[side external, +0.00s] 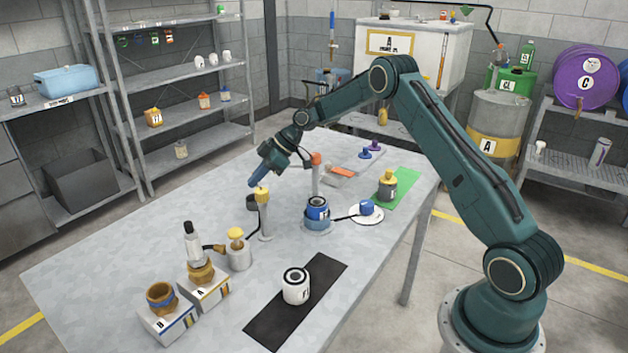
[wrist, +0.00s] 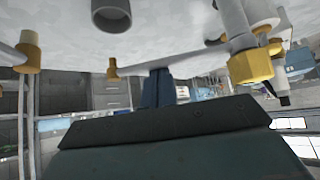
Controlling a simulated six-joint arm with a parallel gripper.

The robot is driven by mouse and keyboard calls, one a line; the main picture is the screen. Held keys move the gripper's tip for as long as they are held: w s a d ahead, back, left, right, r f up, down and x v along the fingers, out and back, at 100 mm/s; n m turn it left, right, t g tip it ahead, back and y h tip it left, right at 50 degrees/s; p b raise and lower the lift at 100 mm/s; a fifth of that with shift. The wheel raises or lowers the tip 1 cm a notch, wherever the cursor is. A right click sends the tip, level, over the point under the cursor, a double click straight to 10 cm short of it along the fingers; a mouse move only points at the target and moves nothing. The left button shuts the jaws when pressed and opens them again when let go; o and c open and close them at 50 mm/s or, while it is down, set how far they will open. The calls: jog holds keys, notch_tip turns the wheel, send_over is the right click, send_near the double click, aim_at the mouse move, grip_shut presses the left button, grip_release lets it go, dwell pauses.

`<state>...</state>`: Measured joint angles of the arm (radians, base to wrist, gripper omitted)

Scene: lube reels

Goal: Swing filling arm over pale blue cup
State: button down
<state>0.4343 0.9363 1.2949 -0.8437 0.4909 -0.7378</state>
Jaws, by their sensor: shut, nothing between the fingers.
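My gripper (side external: 256,183) is shut and empty, its blue fingers pointing down and left above the table beside a grey post with a yellow head (side external: 263,196). A thin dark line runs down beside this post; I cannot tell if it is the filling arm. In the wrist view the shut blue fingers (wrist: 157,88) show at the middle, with a yellow-collared fitting (wrist: 250,65) to the right. A blue cup-like vessel with a dark opening (side external: 317,209) sits in a paler blue base (side external: 318,224); I cannot tell which is the pale blue cup.
A post with an orange top (side external: 316,160) stands behind the blue vessel. A white saucer (side external: 353,217) carries a small blue piece. A white cup (side external: 296,287) stands on a black mat (side external: 270,325). Boxes marked A (side external: 208,292) and B (side external: 178,322) stand front left. The table's left part is clear.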

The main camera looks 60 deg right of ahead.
jog(key=shift+s+d, duration=0.1)
jog(key=s+d+m+t+h, duration=0.1)
jog(key=s+m+t+h, duration=0.1)
jog(key=s+m+h, duration=0.8)
jog(key=shift+s+d+m+h, duration=0.4)
jog(key=shift+s+m, duration=0.55)
jog(key=shift+m, duration=1.95)
notch_tip(320, 180, up, 8)
jog(key=s+a, duration=0.1)
jog(key=s, duration=0.1)
jog(key=shift+s+a, duration=0.25)
jog(key=shift+a, duration=0.15)
